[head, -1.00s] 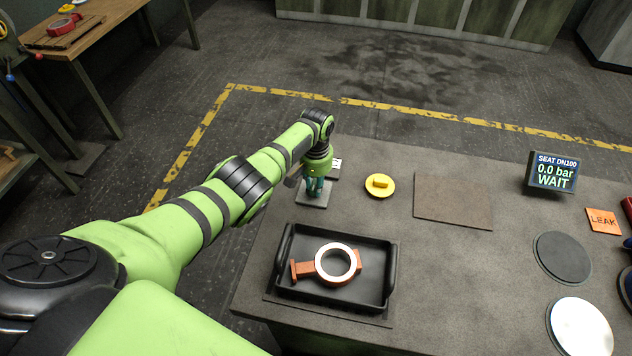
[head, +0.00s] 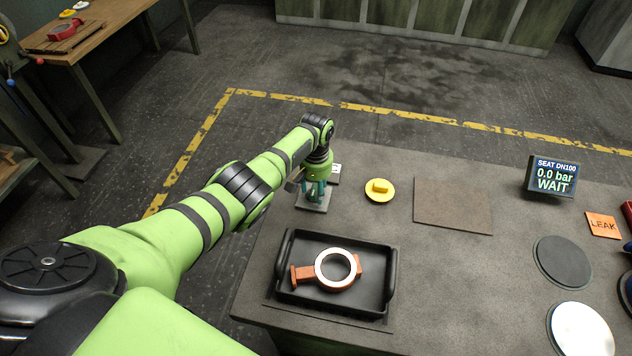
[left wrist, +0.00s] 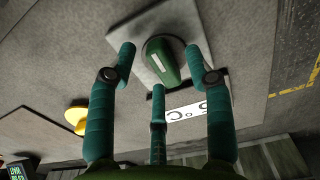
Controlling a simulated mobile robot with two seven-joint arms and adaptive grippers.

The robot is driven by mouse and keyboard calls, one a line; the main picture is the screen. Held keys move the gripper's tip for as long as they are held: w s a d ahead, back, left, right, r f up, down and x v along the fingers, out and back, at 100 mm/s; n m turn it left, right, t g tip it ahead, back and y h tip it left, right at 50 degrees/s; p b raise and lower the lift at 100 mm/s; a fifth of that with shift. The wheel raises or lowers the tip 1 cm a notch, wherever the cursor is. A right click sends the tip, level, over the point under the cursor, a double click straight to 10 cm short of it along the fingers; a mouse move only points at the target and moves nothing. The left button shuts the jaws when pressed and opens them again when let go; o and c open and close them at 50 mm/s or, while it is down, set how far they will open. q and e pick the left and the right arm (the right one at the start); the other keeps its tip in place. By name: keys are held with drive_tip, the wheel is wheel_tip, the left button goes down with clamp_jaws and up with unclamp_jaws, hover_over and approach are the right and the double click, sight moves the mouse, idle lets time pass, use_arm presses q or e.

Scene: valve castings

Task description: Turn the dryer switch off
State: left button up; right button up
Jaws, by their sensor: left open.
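The dryer switch shows in the left wrist view as a green rounded knob (left wrist: 167,62) with a pale mark on its top. It sits on a grey square plate (left wrist: 128,38) on the table, beside a white label (left wrist: 186,112) with dark lettering. In the head view the plate (head: 313,205) shows at the table's far left corner, and my gripper hides the knob. My left gripper (head: 316,200) is over the plate, pointing down. In the left wrist view its teal fingers (left wrist: 165,72) are spread around the knob, apart from it. My right gripper is out of view.
A black tray (head: 284,262) holding an orange ring casting (head: 337,268) lies nearer on the table. A yellow knobbed disc (head: 379,190) and a brown mat (head: 453,205) lie right of the gripper. A display (head: 553,177) reads "0.0 bar WAIT". Bare tabletop lies between mat and tray.

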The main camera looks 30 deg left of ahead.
sight(316, 189)
use_arm(q)
wheel_tip(316, 189, up, 12)
idle(0.5)
idle(0.4)
